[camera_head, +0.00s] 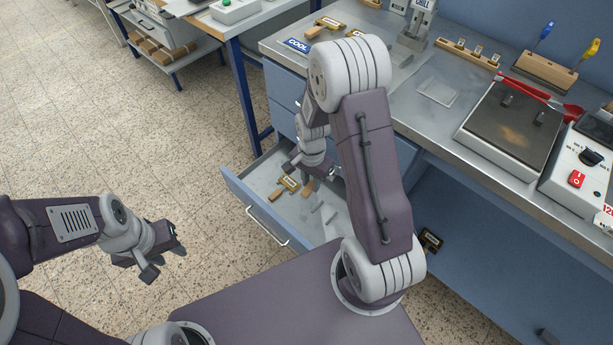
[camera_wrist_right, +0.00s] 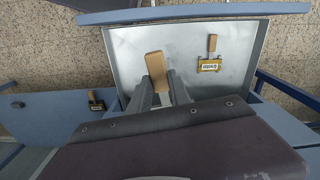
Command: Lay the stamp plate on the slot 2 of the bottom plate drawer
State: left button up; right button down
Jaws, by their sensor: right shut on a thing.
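The bottom plate drawer (camera_head: 262,178) is pulled out below the bench; its metal floor (camera_wrist_right: 240,50) fills the upper wrist view. My right gripper (camera_head: 312,172) is low over the drawer. In the right wrist view its grey fingers (camera_wrist_right: 163,92) are shut on a stamp plate with a wooden handle (camera_wrist_right: 155,65); the plate's body is mostly hidden. Another stamp plate (camera_wrist_right: 210,65), brass with a wooden handle, lies in the drawer and also shows in the head view (camera_head: 289,184). Slot numbers are not readable. My left gripper (camera_head: 168,262) is open and empty over the floor.
The drawer's blue front (camera_head: 245,205) with its handle faces the open tiled floor. The bench top (camera_head: 410,115) above holds a hot plate (camera_head: 512,125), red tongs and racks.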

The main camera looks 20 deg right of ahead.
notch_tip(320, 180, down, 21)
jog(key=s+d+m+b, duration=0.1)
jog(key=b, duration=1.3)
jog(key=shift+f+b, duration=2.15)
jog(key=shift+f, duration=1.35)
jog(key=c, duration=1.1)
grip_release()
jog(key=shift+s, duration=0.1)
